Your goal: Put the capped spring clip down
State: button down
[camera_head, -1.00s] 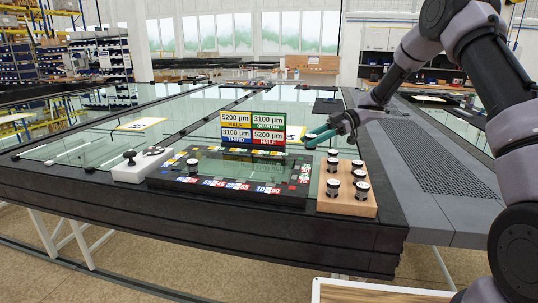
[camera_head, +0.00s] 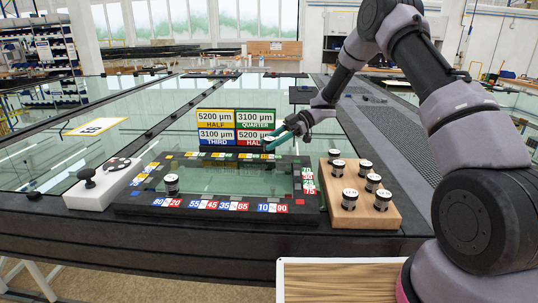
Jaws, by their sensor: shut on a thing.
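My gripper (camera_head: 284,137) is shut at the far right part of the black-bordered glazed frame (camera_head: 133,208), in front of the sign's lower right corner. A small dark piece with a pale top, the capped spring clip (camera_head: 269,144), shows at its fingertips. The clip is small and partly hidden by the fingers. I cannot tell whether it touches the frame or hangs above it. Another clip with a white cap (camera_head: 171,184) stands upright at the frame's left side. Several more capped clips (camera_head: 350,199) stand on a wooden block (camera_head: 378,216) to the right.
A four-colour sign (camera_head: 216,117) with thickness labels stands behind the frame. A white box with a black knob (camera_head: 104,190) is at its left. A wood-topped surface (camera_head: 340,284) is at the near edge. Clear glass (camera_head: 215,180) fills the frame's middle.

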aim_at(271, 162)
notch_tip(271, 162, down, 4)
jog(key=shift+f, duration=0.1)
jog(key=shift+d, duration=0.1)
jog(key=shift+s+f, duration=0.15)
jog(key=shift+f, duration=0.55)
jog(key=shift+c, duration=1.7)
grip_release()
jog(key=shift+r, duration=0.2)
